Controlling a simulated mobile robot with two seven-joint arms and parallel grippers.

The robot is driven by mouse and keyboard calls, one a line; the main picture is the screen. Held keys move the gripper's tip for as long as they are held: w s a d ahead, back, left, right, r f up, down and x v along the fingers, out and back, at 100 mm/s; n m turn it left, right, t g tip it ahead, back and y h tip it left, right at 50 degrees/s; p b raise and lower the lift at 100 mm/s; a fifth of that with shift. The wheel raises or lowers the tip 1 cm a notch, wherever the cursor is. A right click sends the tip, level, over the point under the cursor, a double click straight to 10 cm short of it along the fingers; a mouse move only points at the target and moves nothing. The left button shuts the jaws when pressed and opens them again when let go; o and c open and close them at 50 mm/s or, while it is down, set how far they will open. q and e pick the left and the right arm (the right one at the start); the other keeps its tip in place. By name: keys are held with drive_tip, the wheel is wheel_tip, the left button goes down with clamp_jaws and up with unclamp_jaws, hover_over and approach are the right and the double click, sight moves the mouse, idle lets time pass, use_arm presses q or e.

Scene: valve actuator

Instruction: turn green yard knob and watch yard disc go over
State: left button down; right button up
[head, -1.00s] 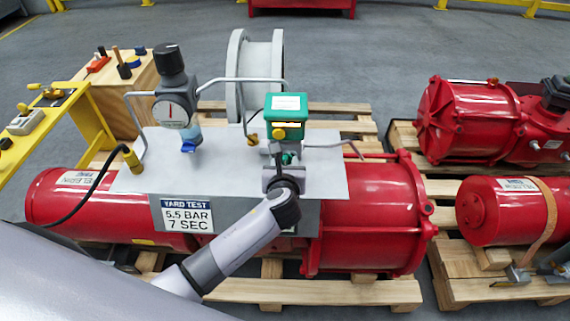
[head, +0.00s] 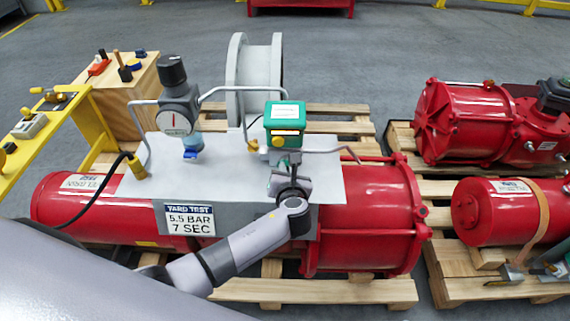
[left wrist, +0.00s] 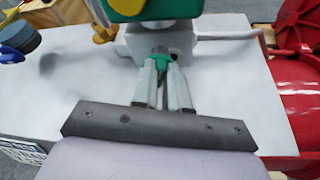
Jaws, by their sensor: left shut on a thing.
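The green box (head: 285,116) stands on the grey plate of the red actuator, with a yellow piece (head: 286,141) on its front face. Below it, the small green knob shows in the left wrist view (left wrist: 160,58), mostly covered by my fingertips. My left gripper (head: 290,178) reaches it from the front; in the left wrist view its two fingers (left wrist: 161,66) are shut on the knob. In the head view the gripper hides most of the knob. The yard disc cannot be clearly made out. My right gripper is not in view.
A gauge with a black knob (head: 175,115) stands left of the box. Bent grey pipes (head: 240,82) run around the plate. A "YARD TEST 5.5 BAR 7 SEC" sign (head: 189,219) hangs in front. More red actuators (head: 505,215) lie on pallets at right.

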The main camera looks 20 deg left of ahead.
use_arm(q)
drive_tip(key=shift+w+d+r+m+y+p, duration=0.1)
drive_tip(key=shift+m+y+p, duration=0.3)
drive_tip(key=shift+m, duration=0.1)
drive_tip(key=shift+d+m+y, duration=0.15)
drive_tip(key=shift+m+y, duration=0.25)
drive_tip(key=shift+m, duration=0.3)
drive_tip(key=shift+f, duration=0.2)
drive_tip(key=c, duration=1.1)
unclamp_jaws()
drive_tip(key=shift+c, duration=0.2)
drive_tip(key=p+v, duration=0.2)
drive_tip(key=v, duration=0.4)
drive_tip(key=shift+r, duration=0.1)
drive_tip(key=shift+s+d+r, duration=0.1)
drive_tip(key=shift+s+d, duration=0.15)
drive_tip(key=shift+s, duration=0.2)
